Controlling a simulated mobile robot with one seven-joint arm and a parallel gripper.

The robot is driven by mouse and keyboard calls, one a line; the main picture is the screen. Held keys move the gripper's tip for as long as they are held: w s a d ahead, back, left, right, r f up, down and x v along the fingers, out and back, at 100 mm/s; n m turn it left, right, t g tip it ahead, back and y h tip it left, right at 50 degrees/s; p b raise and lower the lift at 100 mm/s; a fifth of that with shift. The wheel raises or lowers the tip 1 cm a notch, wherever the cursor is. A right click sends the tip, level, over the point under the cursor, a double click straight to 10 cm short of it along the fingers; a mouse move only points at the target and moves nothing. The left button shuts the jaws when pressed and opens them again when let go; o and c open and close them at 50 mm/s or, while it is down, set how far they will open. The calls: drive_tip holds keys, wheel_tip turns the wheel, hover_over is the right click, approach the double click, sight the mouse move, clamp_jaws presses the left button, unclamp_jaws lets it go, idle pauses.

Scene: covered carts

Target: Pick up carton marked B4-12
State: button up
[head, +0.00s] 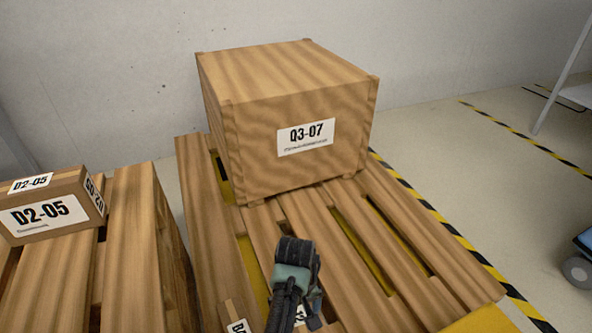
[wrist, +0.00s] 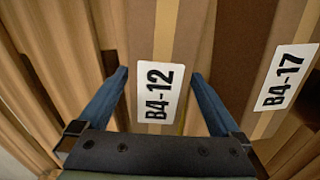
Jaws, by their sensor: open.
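The carton marked B4-12 (wrist: 147,35) is brown with a tape strip and a white label, upright in the middle of the wrist view. My gripper (wrist: 160,74) is open, with one blue finger at each side of this carton. Whether the fingers touch it, I cannot tell. A carton marked B4-17 (wrist: 240,60) stands close on its right. In the head view my arm hides much of the area at the bottom. A carton with a partly cut-off label (head: 230,312) shows there; I cannot tell which one it is.
A large wooden crate marked Q3-07 (head: 245,130) stands on the slatted pallet (head: 195,215) behind my arm. A carton marked D2-05 (head: 72,188) lies on another pallet (head: 130,240) at left. Striped floor tape (head: 447,230) runs along the right.

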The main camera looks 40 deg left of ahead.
drive_tip(key=shift+w+a+f+b, duration=0.15)
drive_tip(key=shift+f+b, duration=2.4)
drive_tip(key=shift+b, duration=0.25)
clamp_jaws()
drive_tip(key=shift+r, duration=0.15)
